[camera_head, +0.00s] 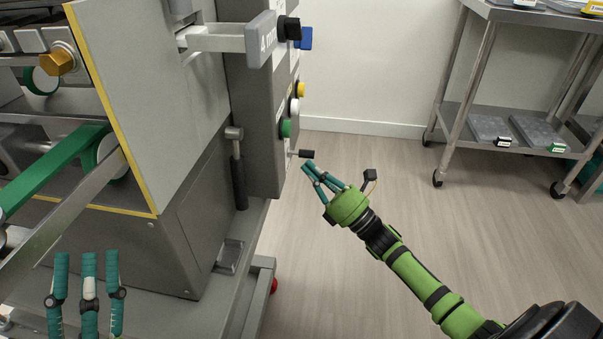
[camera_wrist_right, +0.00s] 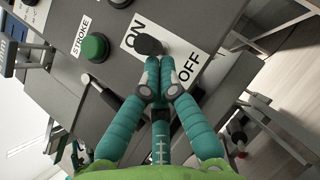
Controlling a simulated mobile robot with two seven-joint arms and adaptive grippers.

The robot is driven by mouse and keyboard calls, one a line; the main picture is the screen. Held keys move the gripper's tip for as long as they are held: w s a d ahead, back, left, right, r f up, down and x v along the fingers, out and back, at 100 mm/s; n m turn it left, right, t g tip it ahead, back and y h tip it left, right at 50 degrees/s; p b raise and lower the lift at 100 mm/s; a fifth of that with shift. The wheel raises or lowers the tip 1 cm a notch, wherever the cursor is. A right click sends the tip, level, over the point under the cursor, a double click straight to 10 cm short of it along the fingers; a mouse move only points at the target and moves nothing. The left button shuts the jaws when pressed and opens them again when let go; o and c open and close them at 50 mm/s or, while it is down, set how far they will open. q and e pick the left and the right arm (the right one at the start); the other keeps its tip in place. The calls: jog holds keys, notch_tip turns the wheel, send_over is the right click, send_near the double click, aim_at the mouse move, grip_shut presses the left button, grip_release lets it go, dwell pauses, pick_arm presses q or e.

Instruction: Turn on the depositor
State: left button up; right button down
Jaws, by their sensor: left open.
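The depositor (camera_head: 255,130) is a grey machine whose control panel faces right in the head view. A short lever with a black knob (camera_head: 307,154) sticks out near the panel's lower end. In the right wrist view the knob (camera_wrist_right: 148,44) shows over a white ON/OFF label (camera_wrist_right: 175,58), nearer ON. My right gripper (camera_head: 308,168) has its teal fingers drawn together, tips just below the knob. They also show in the wrist view (camera_wrist_right: 159,62); I cannot tell whether they touch it. My left gripper (camera_head: 88,256) is open and empty at the lower left.
A green button (camera_head: 286,128), marked STROKE in the wrist view (camera_wrist_right: 94,46), sits above the lever. White and yellow controls are higher. A green conveyor belt (camera_head: 55,170) lies left. A metal cart (camera_head: 470,115) stands back right. The floor between is clear.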

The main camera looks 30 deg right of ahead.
aim_at(125, 315)
pick_arm(q)
jog(key=w+a+f+n+g+y+p, duration=0.1)
jog(key=f+g+y, duration=0.1)
jog(key=f, duration=0.4)
jog(key=w+a+f+g+y+p, duration=0.1)
jog(key=a+f+g+y, duration=0.1)
jog(key=f+g, duration=0.3)
jog(key=w+a+f+n+g+y+p, duration=0.1)
jog(key=f+g+y+p, duration=0.1)
jog(key=f, duration=0.5)
jog(key=shift+w+a+f+n+g+y, duration=0.2)
jog(key=shift+w+a+n+g+y, duration=0.1)
jog(key=shift+g+y, duration=0.4)
jog(key=shift+d+f, duration=0.1)
jog(key=shift+f, duration=0.25)
pick_arm(e)
jog(key=shift+s+d+r+n+g, duration=0.2)
jog(key=shift+r+n+g, duration=0.3)
jog(key=shift+g, duration=0.5)
pick_arm(q)
jog(key=shift+r, duration=0.15)
pick_arm(e)
jog(key=v, duration=0.8)
pick_arm(q)
jog(key=shift+r, duration=0.1)
